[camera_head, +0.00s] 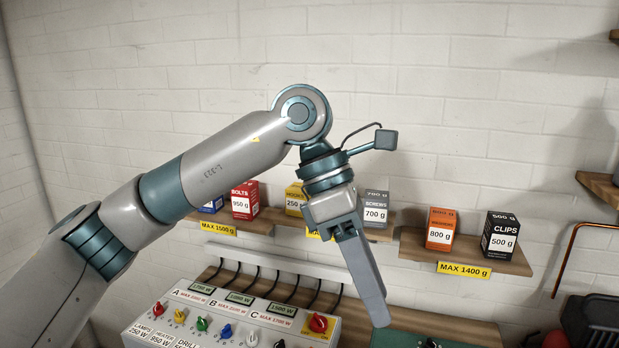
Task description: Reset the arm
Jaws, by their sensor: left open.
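My left arm comes in from the left and fills the middle of the head view, raised in front of the wall and shelves. My left gripper (372,285) points down and slightly right. It is open, with nothing seen between its fingers; one finger hides most of the other. A small block on a bracket with a dark cable sticks out at its wrist. The gripper appears in front of the bench, to the right of the control panel (225,322). My right gripper is not in view.
Wall shelves hold labelled boxes: a red bolts box (244,201), a grey screws box (376,210), an orange box (440,229) and a black clips box (499,235). A dark object (592,322) is at the lower right. Bare wall lies above the shelves.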

